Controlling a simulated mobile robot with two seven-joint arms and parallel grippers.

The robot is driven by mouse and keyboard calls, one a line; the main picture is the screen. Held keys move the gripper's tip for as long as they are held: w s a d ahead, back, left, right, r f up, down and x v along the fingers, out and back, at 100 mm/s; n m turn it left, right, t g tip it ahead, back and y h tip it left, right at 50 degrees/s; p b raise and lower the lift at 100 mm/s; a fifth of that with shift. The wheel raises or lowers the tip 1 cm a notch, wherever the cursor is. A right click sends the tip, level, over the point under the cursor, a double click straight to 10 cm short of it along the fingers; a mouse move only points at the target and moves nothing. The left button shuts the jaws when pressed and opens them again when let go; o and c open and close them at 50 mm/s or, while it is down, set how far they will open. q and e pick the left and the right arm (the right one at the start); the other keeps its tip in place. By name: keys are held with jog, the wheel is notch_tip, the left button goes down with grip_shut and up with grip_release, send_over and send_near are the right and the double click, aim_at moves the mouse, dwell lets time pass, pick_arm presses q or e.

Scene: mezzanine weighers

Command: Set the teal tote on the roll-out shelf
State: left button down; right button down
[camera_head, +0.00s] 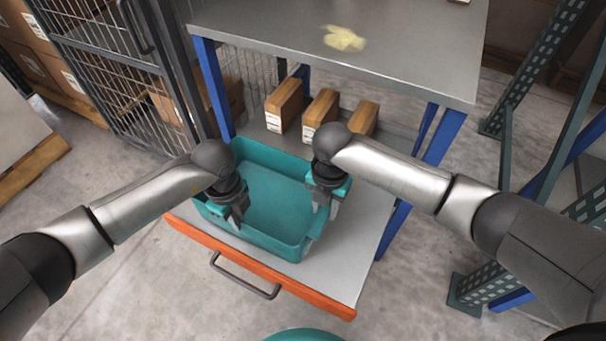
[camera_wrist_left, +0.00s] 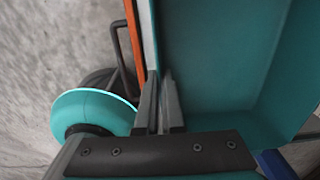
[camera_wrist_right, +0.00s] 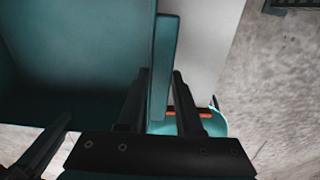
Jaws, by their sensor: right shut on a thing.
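The teal tote (camera_head: 268,205) is empty and upright, over the pulled-out roll-out shelf (camera_head: 340,272) with its orange front. It looks level and lies within the shelf's outline; I cannot tell if its base touches the shelf. My right gripper (camera_head: 326,205) is shut on the tote's right wall, which shows between its fingers in the right wrist view (camera_wrist_right: 160,75). My left gripper (camera_head: 237,218) is at the tote's left wall, its fingers close together at the rim in the left wrist view (camera_wrist_left: 159,80); its grip on the wall is unclear.
Several brown boxes (camera_head: 321,110) stand behind the tote. A grey upper shelf (camera_head: 400,50) on blue posts is above, with a yellowish patch on it. The shelf's dark handle (camera_head: 245,278) sticks out in front. A wire cage (camera_head: 110,75) stands at left, green racking (camera_head: 530,70) at right.

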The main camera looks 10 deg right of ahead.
pick_arm(q)
jog(key=shift+f, duration=0.5)
pick_arm(e)
jog(key=shift+d+f, duration=0.15)
jog(key=shift+f, duration=0.4)
pick_arm(q)
jog(key=c, duration=1.5)
grip_release()
jog(key=shift+f, duration=0.25)
pick_arm(e)
jog(key=c, duration=1)
grip_release()
jog(key=shift+f, duration=0.25)
pick_arm(q)
jog(key=o, duration=0.5)
jog(key=shift+c, duration=0.2)
pick_arm(e)
jog(key=o, duration=0.4)
jog(key=shift+r, duration=0.1)
jog(key=shift+o, duration=0.2)
pick_arm(q)
jog(key=shift+r, duration=0.15)
pick_arm(e)
jog(key=shift+r, duration=0.1)
pick_arm(q)
notch_tip(320, 180, up, 12)
pick_arm(e)
notch_tip(320, 180, up, 12)
